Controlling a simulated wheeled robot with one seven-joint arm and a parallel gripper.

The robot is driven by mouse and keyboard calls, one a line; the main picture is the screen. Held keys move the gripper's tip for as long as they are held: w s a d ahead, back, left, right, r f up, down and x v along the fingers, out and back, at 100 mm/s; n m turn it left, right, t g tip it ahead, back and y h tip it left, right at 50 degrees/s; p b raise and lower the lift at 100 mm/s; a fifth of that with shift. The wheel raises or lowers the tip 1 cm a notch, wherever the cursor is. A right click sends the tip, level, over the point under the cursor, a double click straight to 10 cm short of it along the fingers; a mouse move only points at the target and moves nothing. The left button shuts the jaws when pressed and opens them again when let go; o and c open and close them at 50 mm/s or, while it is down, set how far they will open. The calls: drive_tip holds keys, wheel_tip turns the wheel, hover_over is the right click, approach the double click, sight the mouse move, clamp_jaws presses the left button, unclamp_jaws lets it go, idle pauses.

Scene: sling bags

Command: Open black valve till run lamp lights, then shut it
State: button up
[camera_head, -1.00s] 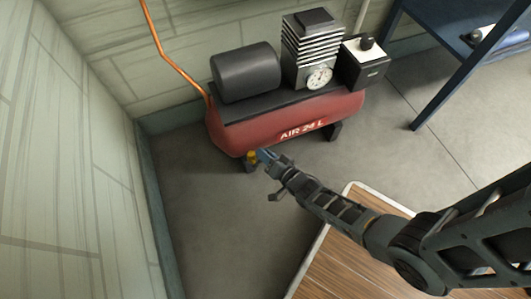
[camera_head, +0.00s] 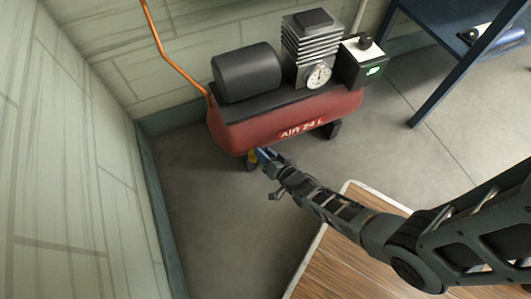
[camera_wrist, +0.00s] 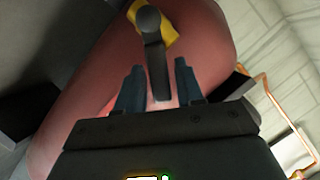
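The black valve handle (camera_wrist: 155,60) with its round knob sits on a yellow valve body (camera_wrist: 172,22) at the lower end of the red air tank (camera_head: 235,137). My gripper (camera_wrist: 159,88) has a blue finger on each side of the handle, with small gaps showing, so it looks open around it. In the head view my gripper (camera_head: 262,156) is at the tank's lower left end and partly hides the yellow body. The run lamp (camera_head: 373,71) on the black switch box is lit green.
The compressor carries a black motor (camera_head: 246,72), a finned pump head (camera_head: 307,45) and a dial gauge (camera_head: 318,76). An orange pipe (camera_head: 162,43) rises at the left. A wooden-topped surface (camera_head: 340,265) lies under my arm. A blue bench (camera_head: 455,75) stands right. Floor left of the tank is clear.

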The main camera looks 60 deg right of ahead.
drive_tip(key=shift+o, duration=0.7)
drive_tip(key=p+v, duration=0.2)
drive_tip(key=v, duration=0.5)
drive_tip(key=shift+s, duration=0.35)
drive_tip(key=shift+a+r, duration=0.15)
